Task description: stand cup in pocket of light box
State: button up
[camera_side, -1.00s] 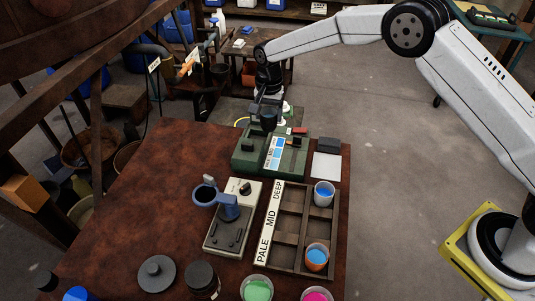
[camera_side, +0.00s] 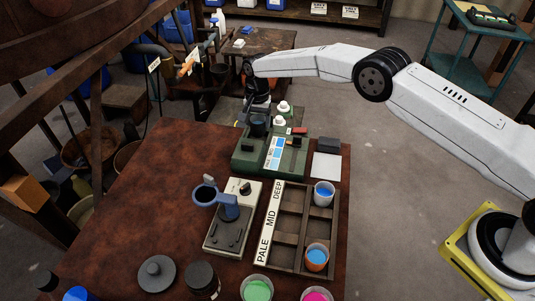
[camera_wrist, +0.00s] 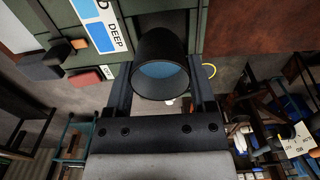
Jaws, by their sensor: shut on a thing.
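My gripper (camera_side: 257,116) is shut on a dark cup (camera_side: 259,126), at the back edge of the green light box (camera_side: 241,166). In the wrist view the cup (camera_wrist: 161,68) sits between the two fingers (camera_wrist: 162,88), with blue liquid showing in its mouth. The light box (camera_wrist: 124,13) fills the top of that view, with a blue-and-white strip marked DEEP (camera_wrist: 103,25). A dark recess, the pocket (camera_wrist: 165,20), shows just beyond the cup and is partly hidden by it. I cannot tell whether the cup's base is inside the pocket.
A divided wooden tray marked PALE, MID, DEEP (camera_side: 266,226) holds blue-filled cups (camera_side: 324,193) and (camera_side: 316,258). A grey device with a blue ring arm (camera_side: 228,215) stands left of it. White bottles (camera_side: 283,108) stand behind the light box. The table's left side is mostly clear.

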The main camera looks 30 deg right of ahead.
aim_at(257, 129)
jog(key=shift+w+f, duration=0.2)
jog(key=shift+f, duration=1.6)
jog(key=shift+f, duration=0.15)
jog(key=o, duration=1.3)
jog(key=shift+o, duration=0.2)
notch_tip(257, 129, up, 12)
